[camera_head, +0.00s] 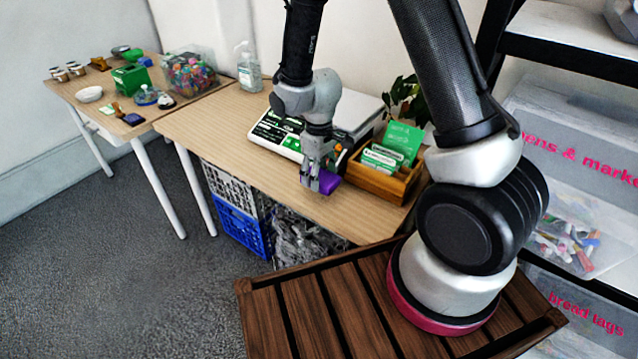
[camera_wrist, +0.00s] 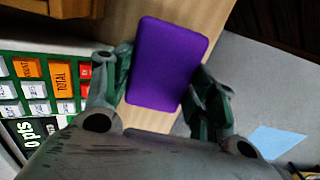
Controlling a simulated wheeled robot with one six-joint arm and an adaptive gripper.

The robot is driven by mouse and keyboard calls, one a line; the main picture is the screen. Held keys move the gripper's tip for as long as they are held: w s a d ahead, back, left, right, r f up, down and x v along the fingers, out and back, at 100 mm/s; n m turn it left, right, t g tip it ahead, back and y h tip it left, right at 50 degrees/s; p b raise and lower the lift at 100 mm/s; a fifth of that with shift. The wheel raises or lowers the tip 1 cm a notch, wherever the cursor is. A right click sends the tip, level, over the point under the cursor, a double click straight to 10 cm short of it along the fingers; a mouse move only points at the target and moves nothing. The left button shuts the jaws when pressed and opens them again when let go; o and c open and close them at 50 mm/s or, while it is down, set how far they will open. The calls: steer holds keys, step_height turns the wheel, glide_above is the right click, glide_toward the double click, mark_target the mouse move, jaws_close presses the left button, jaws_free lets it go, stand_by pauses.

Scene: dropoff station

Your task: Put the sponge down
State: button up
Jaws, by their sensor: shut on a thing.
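The sponge is a purple block. It shows in the head view (camera_head: 329,182) between my fingers, over the front edge of the near wooden table (camera_head: 200,120). My gripper (camera_head: 318,180) points downward there. In the wrist view the purple sponge (camera_wrist: 168,62) fills the space between the two fingers of my gripper (camera_wrist: 160,90), and they are shut on its sides. Wood shows beyond the sponge on one side and grey floor on the other. I cannot tell whether the sponge touches the table.
A white and green scale (camera_head: 275,135) stands behind my gripper. A wooden box (camera_head: 385,180) with green cards is to its right. Crates (camera_head: 238,222) stand under the table. The table to the left of the scale is clear. A second table (camera_head: 75,95) holds several small items.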

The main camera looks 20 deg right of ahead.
steer(key=shift+f, duration=1.8)
steer(key=shift+f, duration=0.1)
steer(key=o, duration=0.8)
step_height(320, 180, up, 12)
steer(key=shift+r, duration=0.15)
